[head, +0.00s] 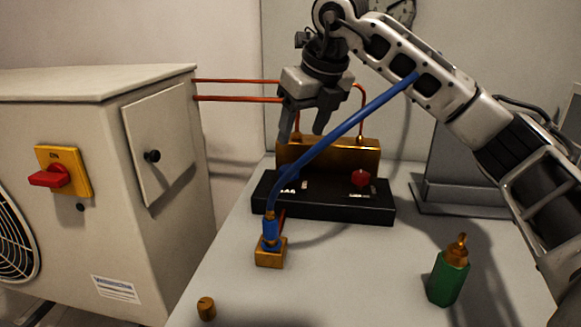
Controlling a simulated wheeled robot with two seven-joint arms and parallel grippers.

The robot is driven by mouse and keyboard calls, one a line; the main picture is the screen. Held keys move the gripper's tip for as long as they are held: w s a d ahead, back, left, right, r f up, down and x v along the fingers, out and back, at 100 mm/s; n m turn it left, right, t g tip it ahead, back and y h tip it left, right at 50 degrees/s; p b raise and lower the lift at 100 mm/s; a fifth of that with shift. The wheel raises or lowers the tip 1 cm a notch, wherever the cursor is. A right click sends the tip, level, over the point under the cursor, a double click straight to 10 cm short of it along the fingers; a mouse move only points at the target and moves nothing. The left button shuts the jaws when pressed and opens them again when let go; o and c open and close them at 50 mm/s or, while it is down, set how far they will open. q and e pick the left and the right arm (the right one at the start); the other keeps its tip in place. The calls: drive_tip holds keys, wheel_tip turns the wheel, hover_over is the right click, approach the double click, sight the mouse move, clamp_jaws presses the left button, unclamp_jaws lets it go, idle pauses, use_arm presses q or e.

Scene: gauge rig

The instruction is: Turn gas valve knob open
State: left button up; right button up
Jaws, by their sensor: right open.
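A red knob (360,178) sits on the right part of a black base (330,207), in front of a brass block (335,152). I cannot tell whether it is the gas valve knob, or its turn position. The left part of the block and base is partly covered by a blue hose (345,127), so a knob there could be hidden. My right gripper (303,136) is open and empty, pointing down over the left part of the brass block, left of the red knob. My left gripper is out of view.
The blue hose runs diagonally to a small brass fitting (270,258) on the table. A green bottle (448,279) stands at right and a brass cap (206,308) at front left. A beige cabinet with a red switch (50,178) fills the left. The table's front middle is clear.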

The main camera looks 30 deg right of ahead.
sight(289, 168)
drive_tip(key=b+x, duration=0.1)
drive_tip(key=x, duration=0.7)
drive_tip(key=shift+f, duration=0.1)
drive_tip(key=shift+w+f, duration=0.35)
drive_tip(key=shift+f, duration=0.25)
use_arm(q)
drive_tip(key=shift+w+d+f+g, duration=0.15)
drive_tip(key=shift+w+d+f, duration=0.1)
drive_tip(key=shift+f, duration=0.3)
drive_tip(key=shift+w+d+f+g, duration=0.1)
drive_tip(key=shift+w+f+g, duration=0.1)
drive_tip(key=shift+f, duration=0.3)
use_arm(e)
drive_tip(key=shift+c, duration=0.6)
drive_tip(key=c, duration=0.9)
